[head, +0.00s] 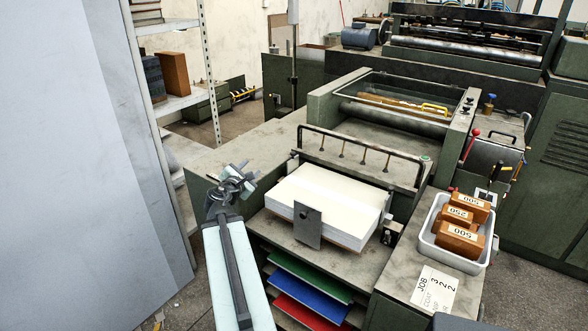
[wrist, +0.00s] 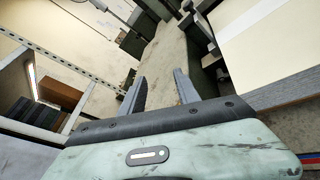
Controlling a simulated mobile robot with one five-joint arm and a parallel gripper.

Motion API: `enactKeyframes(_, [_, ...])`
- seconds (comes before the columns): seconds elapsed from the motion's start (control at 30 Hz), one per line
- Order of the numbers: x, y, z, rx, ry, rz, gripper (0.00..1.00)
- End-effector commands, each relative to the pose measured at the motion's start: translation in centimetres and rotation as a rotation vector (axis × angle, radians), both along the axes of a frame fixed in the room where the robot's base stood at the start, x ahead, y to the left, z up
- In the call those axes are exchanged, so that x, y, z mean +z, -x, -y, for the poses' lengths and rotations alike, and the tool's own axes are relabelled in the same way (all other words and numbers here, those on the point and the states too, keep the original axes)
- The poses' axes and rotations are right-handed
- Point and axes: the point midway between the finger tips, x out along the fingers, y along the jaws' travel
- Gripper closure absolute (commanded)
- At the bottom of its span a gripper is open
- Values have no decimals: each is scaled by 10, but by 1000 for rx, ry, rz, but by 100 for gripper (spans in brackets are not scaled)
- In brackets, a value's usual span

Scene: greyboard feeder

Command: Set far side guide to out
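My gripper (head: 238,178) is raised left of the white board stack (head: 325,200), above the bench and apart from the stack. In the wrist view its two grey fingers (wrist: 160,92) stand apart with nothing between them. A small side-guide fitting (head: 390,234) sits at the stack's right side. Another small fitting (head: 293,164) is at its upper left. I cannot tell for certain which is the far side guide, nor its setting. A dark upright plate (head: 308,225) stands against the stack's front. In the wrist view a grey bar (wrist: 207,35) lies beside the stack.
A grey tray (head: 425,237) holds several numbered brown blocks at right, beside a job card (head: 434,291). A dark rail (head: 360,143) spans behind the stack. Coloured sheets (head: 308,278) lie on shelves below. A metal shelf rack (head: 208,75) stands at left.

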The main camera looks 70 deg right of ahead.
Motion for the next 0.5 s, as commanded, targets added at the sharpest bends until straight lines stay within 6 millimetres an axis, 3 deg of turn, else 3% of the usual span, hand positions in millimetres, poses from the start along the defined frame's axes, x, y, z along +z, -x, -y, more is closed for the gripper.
enactKeyframes(0.03, [-7, 35, 27, 6, 79, -140, 62])
enactKeyframes(0.1, [-2, 69, 50, 29, 164, -327, 62])
enactKeyframes(0.2, [2, 99, 68, 52, 232, -517, 62])
enactKeyframes(0.3, [5, 112, 76, 64, 259, -608, 62])
enactKeyframes(0.5, [7, 112, 78, 70, 266, -625, 62])
